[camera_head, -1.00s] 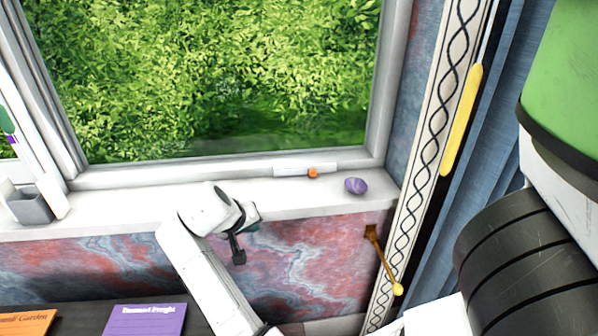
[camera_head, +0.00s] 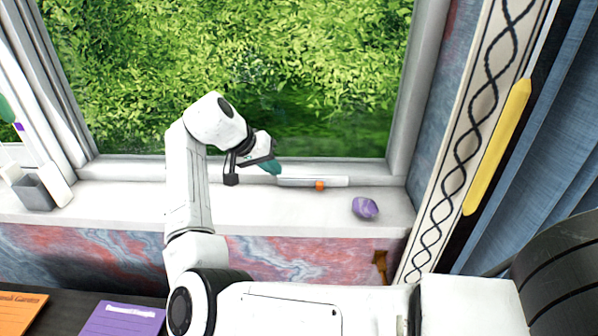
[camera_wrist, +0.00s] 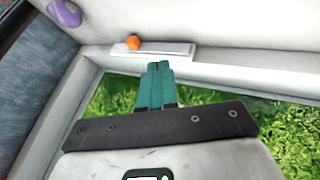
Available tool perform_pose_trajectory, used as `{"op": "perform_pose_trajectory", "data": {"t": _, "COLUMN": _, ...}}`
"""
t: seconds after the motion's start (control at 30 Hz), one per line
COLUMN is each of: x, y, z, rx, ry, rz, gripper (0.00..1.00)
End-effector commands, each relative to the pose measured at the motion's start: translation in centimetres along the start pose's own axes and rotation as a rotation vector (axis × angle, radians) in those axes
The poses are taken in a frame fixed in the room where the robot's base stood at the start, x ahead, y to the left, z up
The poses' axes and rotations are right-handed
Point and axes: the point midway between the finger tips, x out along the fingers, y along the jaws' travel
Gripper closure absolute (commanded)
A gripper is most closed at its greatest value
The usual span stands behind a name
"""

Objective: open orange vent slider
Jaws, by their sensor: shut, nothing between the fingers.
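The orange vent slider (camera_head: 320,185) is a small knob on a pale vent strip (camera_head: 338,182) at the foot of the window frame, above the sill. In the wrist view the orange slider (camera_wrist: 133,43) sits near the left end of the strip (camera_wrist: 175,48). My gripper (camera_head: 274,168) has teal fingers and is to the left of the slider in the head view, near the strip's left end. In the wrist view its fingers (camera_wrist: 158,68) are together and empty, pointing toward the strip, with the slider slightly left of the tips. I cannot tell whether they touch the strip.
A purple stone (camera_head: 365,207) lies on the white sill (camera_head: 300,220) right of the strip, and shows in the wrist view (camera_wrist: 64,13). A grey box (camera_head: 34,192) stands at the sill's left end. Purple (camera_head: 122,320) and orange (camera_head: 18,312) booklets lie on the dark desk.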

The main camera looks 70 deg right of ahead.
Motion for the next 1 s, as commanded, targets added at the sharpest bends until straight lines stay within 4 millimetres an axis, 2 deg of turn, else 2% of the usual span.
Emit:
{"op": "perform_pose_trajectory", "data": {"t": 0.5, "x": 9.4, "y": 0.1, "z": 0.1, "rx": -0.001, "ry": -0.004, "rz": 0.002, "gripper": 1.00}}
{"op": "perform_pose_trajectory", "data": {"t": 0.7, "x": 10.5, "y": 2.5, "z": 0.0, "rx": 0.001, "ry": -0.001, "rz": 0.000, "gripper": 1.00}}
{"op": "perform_pose_trajectory", "data": {"t": 1.0, "x": 11.2, "y": 3.5, "z": 0.1, "rx": -0.001, "ry": 0.000, "rz": -0.001, "gripper": 1.00}}
